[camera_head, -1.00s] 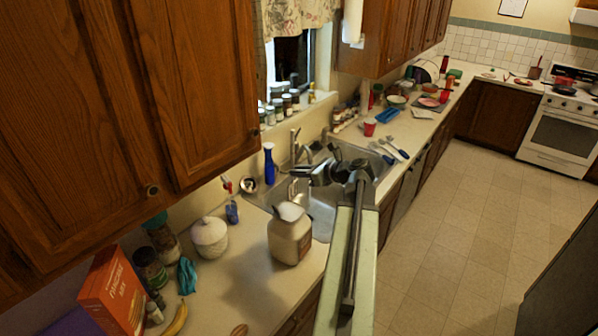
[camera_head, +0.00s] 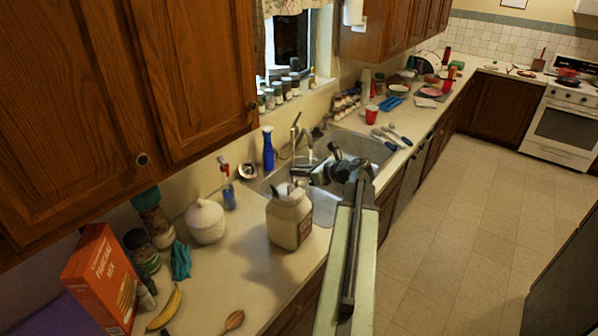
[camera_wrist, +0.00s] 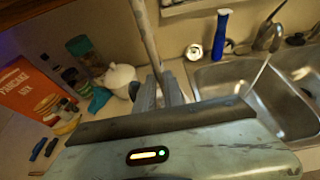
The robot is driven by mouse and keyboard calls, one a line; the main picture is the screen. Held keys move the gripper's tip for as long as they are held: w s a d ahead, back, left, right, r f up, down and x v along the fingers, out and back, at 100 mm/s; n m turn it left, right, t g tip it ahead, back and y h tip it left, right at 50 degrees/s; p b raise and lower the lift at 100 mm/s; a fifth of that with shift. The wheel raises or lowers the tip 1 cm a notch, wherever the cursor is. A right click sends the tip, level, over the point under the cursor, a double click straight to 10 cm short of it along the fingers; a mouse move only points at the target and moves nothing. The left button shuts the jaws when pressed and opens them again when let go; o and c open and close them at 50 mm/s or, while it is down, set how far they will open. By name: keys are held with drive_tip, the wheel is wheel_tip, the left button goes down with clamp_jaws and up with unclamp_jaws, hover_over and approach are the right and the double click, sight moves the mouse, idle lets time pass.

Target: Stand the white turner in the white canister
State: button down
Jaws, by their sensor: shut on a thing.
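My gripper (camera_head: 300,177) is shut on a thin pale shaft (camera_wrist: 146,38), which I take for the white turner's. In the wrist view the shaft rises from between the fingers (camera_wrist: 160,92) and leaves at the top edge. The off-white, wide-mouthed jar (camera_head: 289,222), likely the white canister, stands upright on the counter left of the sink. My gripper is just above it in the head view. A pale piece shows at its mouth; I cannot tell whether it is the turner inside. My arm hides the jar in the wrist view.
A white lidded pot (camera_head: 206,222) stands left of the jar. A blue bottle (camera_head: 268,150) stands behind, by the sink (camera_head: 325,205). Bare counter surrounds the jar's left front.

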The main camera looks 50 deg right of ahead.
drive_tip(key=shift+f+b, duration=2.45)
drive_tip(key=shift+f, duration=0.35)
drive_tip(key=c, duration=1.4)
unclamp_jaws()
drive_tip(key=shift+o, duration=0.2)
drive_tip(key=shift+s+r, duration=0.1)
drive_tip(key=shift+s, duration=0.05)
drive_tip(key=p, duration=0.3)
approach(295, 183)
